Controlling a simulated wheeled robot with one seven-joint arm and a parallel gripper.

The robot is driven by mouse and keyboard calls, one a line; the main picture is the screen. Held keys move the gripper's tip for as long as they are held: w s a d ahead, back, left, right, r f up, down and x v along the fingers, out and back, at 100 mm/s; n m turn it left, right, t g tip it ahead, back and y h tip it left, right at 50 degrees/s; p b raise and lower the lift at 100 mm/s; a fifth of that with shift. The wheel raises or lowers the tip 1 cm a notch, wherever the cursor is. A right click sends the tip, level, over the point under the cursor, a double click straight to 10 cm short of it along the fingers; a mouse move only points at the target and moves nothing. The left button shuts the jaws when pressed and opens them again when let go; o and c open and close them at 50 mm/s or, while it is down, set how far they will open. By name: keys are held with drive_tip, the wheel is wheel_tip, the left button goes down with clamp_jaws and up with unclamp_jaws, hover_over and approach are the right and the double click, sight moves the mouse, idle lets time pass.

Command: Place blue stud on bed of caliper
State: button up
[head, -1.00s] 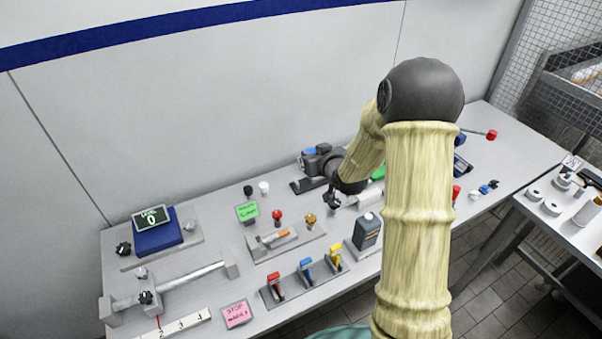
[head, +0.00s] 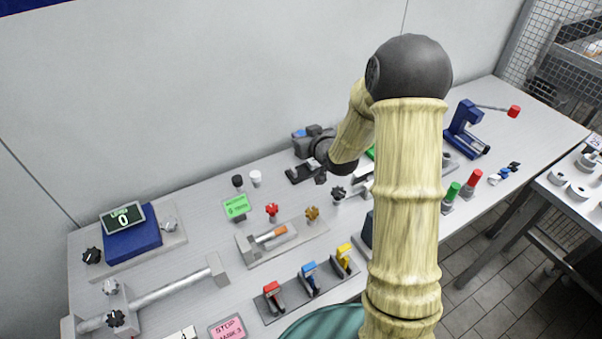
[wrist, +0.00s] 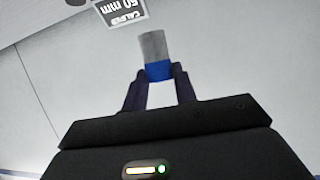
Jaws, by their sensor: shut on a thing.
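In the wrist view my gripper (wrist: 158,88) is shut on the blue stud (wrist: 157,71). The stud's blue end is between the fingertips and its grey cylindrical end sticks out beyond them. A black label (wrist: 122,10) reading upside down "caliper 50 mm" lies past the stud, apart from it. In the head view my wrist is over the back middle of the bench, and the stud's grip is not clear there. A grey fixture with a long round bar (head: 170,290) stands at the lower left. Whether it is the caliper I cannot tell.
A level display on a blue block (head: 132,240) stands at the left. Red, blue and yellow toggles (head: 309,279) line the front edge. A blue clamp-like device (head: 463,128) and green and red cylinders (head: 474,180) are at the right. My arm hides part of the bench.

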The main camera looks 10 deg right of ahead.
drive_tip(key=shift+s+r, duration=0.1)
hover_over(304, 174)
drive_tip(key=shift+f, duration=2.95)
drive_tip(key=shift+f+p, duration=0.4)
drive_tip(key=shift+f, duration=1.65)
drive_tip(key=shift+f, duration=0.2)
drive_tip(key=o, duration=1)
drive_tip(key=shift+c, duration=0.2)
drive_tip(key=shift+r, duration=0.15)
